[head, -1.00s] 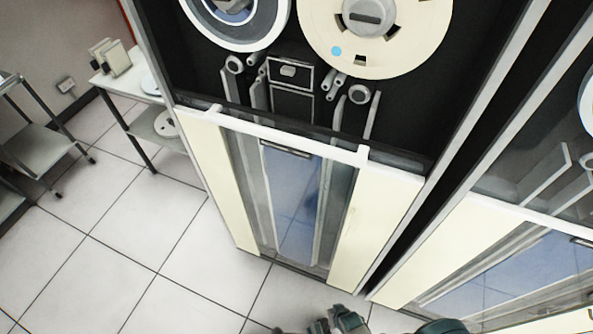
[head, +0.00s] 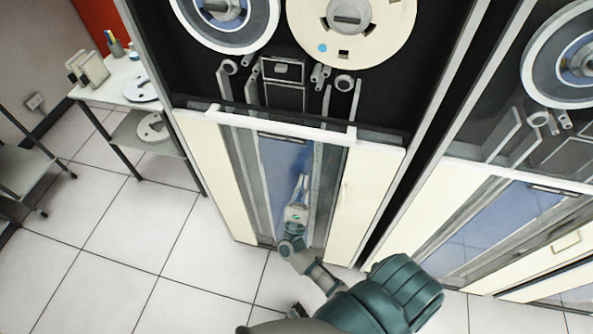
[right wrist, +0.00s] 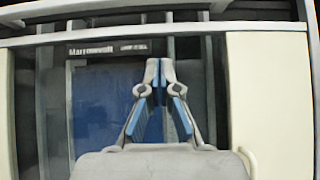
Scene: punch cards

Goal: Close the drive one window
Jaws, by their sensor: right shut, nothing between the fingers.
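The drive one cabinet (head: 205,185) stands in the middle of the head view, its upper bay dark with two tape reels. A white horizontal handle bar (head: 280,127) crosses the cabinet below the reels, along a thin see-through window edge (head: 385,148). The window appears low, and no glass is plain over the reels. My right gripper (head: 304,180) is shut and empty, in front of the blue lower panel and below the bar. In the right wrist view, the shut fingertips (right wrist: 160,62) point up towards the white bar (right wrist: 150,33), apart from it in the picture. My left gripper is not seen.
A second drive cabinet (head: 420,225) stands close on the right, past a narrow dark gap. A white side table (head: 118,82) with small items and a metal cart (head: 30,160) are at the left. Tiled floor (head: 130,245) is clear at the lower left.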

